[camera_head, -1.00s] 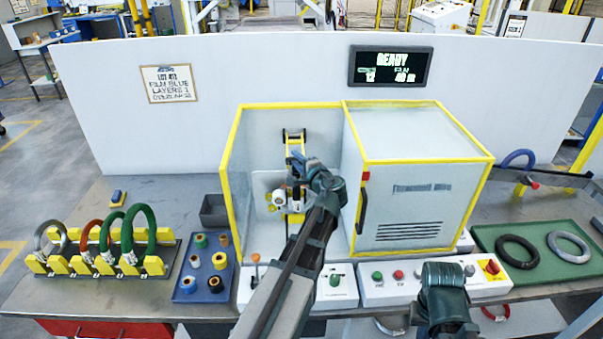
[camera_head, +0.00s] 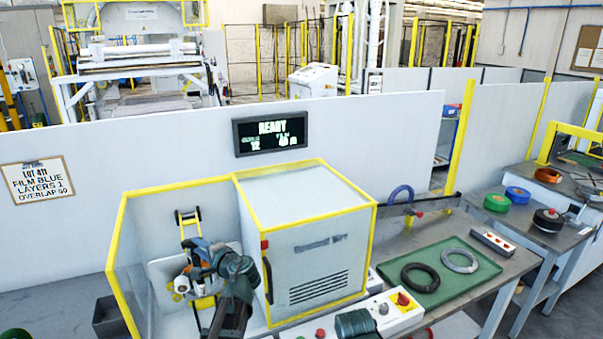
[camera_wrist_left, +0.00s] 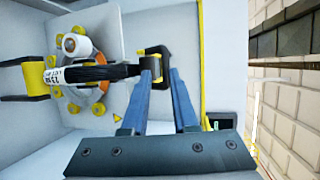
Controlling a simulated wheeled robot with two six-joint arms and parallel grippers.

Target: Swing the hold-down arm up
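The hold-down arm (camera_wrist_left: 100,73) is a dark bar with a white label in the left wrist view, ending at a black-and-yellow fork (camera_wrist_left: 155,66). In the head view, a black-topped yellow upright (camera_head: 188,220) stands in the open bay; my left wrist hides its lower part. My left gripper (camera_wrist_left: 163,76) has its two blue fingers apart, with the tips at the fork. Whether they touch it is unclear. In the head view the left gripper (camera_head: 196,256) is in front of the upright. Of my right arm only a dark joint shows at the bottom edge; its gripper is out of view.
The yellow-framed cabinet (camera_head: 305,240) stands right of the bay. A white roll (camera_wrist_left: 77,46) sits beside the bar. A green tray (camera_head: 452,288) holds two rings. The sign (camera_head: 270,133) reads READY. A clear side panel (camera_head: 128,270) closes the bay's left.

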